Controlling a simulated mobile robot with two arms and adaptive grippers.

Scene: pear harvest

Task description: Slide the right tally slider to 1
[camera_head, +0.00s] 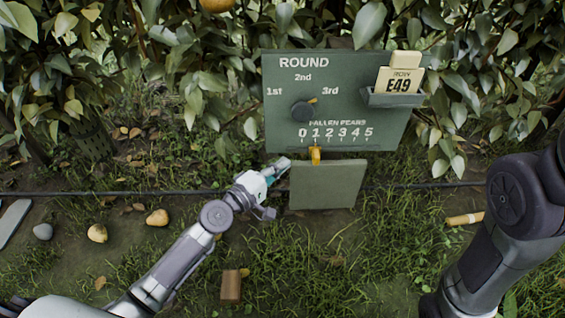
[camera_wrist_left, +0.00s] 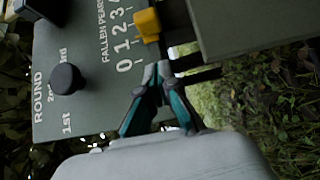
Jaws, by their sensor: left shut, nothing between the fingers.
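A green board (camera_head: 285,95) carries a "FALLEN PEARS" scale marked 0 to 5. One yellow slider tab (camera_head: 316,155) shows below the scale, about under the 1 in the head view. The tab also shows in the left wrist view (camera_wrist_left: 147,25), close to the 1 and 2. My left gripper (camera_head: 284,164) is shut and empty, low and just left of the tab. In the left wrist view its closed fingertips (camera_wrist_left: 157,72) lie near the 0 end, with a visible gap to the tab. My right gripper is not in view.
A dark round knob (camera_head: 303,112) sits below "ROUND". A holder (camera_head: 393,99) with an "E49" card is at the board's right. A green panel (camera_head: 327,186) stands below the slider. Pears (camera_head: 97,233) and a brown block (camera_head: 231,287) lie on the grass. Leaves surround the board.

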